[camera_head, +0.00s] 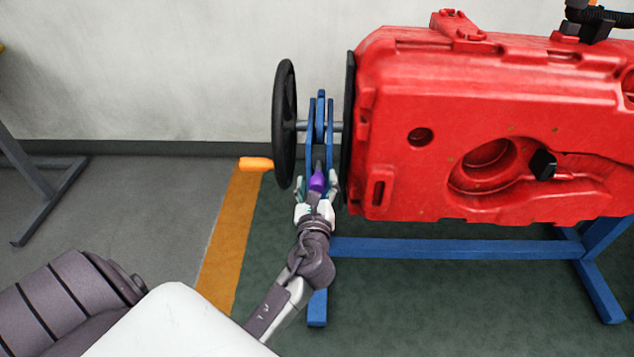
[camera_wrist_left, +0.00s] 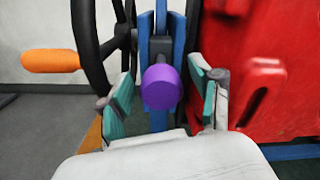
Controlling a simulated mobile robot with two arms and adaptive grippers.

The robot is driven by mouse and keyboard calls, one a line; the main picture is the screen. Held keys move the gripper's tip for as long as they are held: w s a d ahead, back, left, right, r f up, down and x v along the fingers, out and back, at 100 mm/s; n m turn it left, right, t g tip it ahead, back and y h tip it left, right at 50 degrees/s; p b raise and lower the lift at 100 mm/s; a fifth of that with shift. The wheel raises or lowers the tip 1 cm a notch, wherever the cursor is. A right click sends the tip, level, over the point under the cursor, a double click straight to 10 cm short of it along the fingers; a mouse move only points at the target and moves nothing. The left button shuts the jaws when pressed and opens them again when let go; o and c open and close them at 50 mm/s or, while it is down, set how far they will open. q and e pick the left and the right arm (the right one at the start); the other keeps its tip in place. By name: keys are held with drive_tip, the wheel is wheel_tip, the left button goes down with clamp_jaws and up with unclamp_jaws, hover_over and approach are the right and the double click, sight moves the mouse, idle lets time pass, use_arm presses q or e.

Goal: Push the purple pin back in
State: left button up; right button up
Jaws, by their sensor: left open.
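The purple pin (camera_head: 317,181) has a round purple head on a grey shaft and sits at the blue upright of the stand, beside the black handwheel. In the left wrist view its purple head (camera_wrist_left: 162,87) faces the camera, in front of the blue post. My left gripper (camera_head: 318,188) is at the pin with its fingers spread to either side of the head. In the left wrist view the open fingers (camera_wrist_left: 160,95) stand left and right of the head, with gaps on both sides. My right gripper is not in view.
A black handwheel (camera_head: 285,124) with an orange handle (camera_head: 256,164) stands just left of the pin. A large red tank (camera_head: 480,110) is close on the right, on a blue stand (camera_head: 450,248). The grey floor (camera_head: 150,200) to the left is clear.

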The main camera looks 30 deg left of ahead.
sight(318, 169)
use_arm(q)
clamp_jaws()
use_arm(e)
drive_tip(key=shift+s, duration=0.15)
use_arm(q)
drive_tip(key=shift+w, duration=0.2)
drive_tip(key=p+x, duration=0.1)
drive_tip(key=x, duration=0.3)
drive_tip(key=shift+a+r, duration=0.1)
drive_tip(key=shift+s, duration=0.1)
drive_tip(key=shift+c, duration=2.4)
unclamp_jaws()
drive_tip(key=o, duration=0.5)
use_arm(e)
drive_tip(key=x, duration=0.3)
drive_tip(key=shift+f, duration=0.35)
